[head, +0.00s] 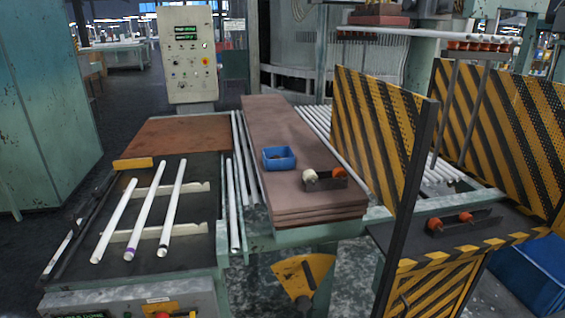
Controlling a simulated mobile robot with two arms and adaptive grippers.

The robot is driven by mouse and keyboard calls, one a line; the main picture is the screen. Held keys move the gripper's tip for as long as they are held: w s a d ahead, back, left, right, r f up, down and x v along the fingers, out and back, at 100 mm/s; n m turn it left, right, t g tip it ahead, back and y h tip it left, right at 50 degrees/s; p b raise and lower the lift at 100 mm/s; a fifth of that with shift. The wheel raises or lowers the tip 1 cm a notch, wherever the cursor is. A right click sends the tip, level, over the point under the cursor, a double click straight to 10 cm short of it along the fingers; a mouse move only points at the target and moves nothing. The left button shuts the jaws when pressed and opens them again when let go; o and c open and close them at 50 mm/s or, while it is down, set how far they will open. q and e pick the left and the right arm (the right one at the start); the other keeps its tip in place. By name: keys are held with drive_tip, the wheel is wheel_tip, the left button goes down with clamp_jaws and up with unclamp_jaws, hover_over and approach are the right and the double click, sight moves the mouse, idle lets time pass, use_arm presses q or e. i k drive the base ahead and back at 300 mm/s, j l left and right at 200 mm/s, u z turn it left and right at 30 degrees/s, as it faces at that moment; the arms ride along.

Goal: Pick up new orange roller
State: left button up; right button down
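An orange roller (340,172) sits at the right end of a dark bracket (327,183) on the brown stacked boards in the middle. A cream-white roller (310,177) sits at the bracket's left end. Two more orange rollers, a left one (435,224) and a right one (466,216), sit at another dark bracket (470,226) on the dark shelf at the right. I cannot tell by looks which orange roller is new. Neither of my grippers is in view.
A blue bin (279,158) stands beside the first bracket on the boards (290,140). Yellow-black striped panels (375,120) and a dark post (409,200) stand between the boards and the right shelf. White tubes (146,212) lie on the left table. The boards behind the bin are clear.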

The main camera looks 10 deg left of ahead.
sight(339, 171)
drive_tip(key=i+j+z, duration=0.1)
drive_tip(key=j+z, duration=0.8)
drive_tip(key=i+j, duration=0.05)
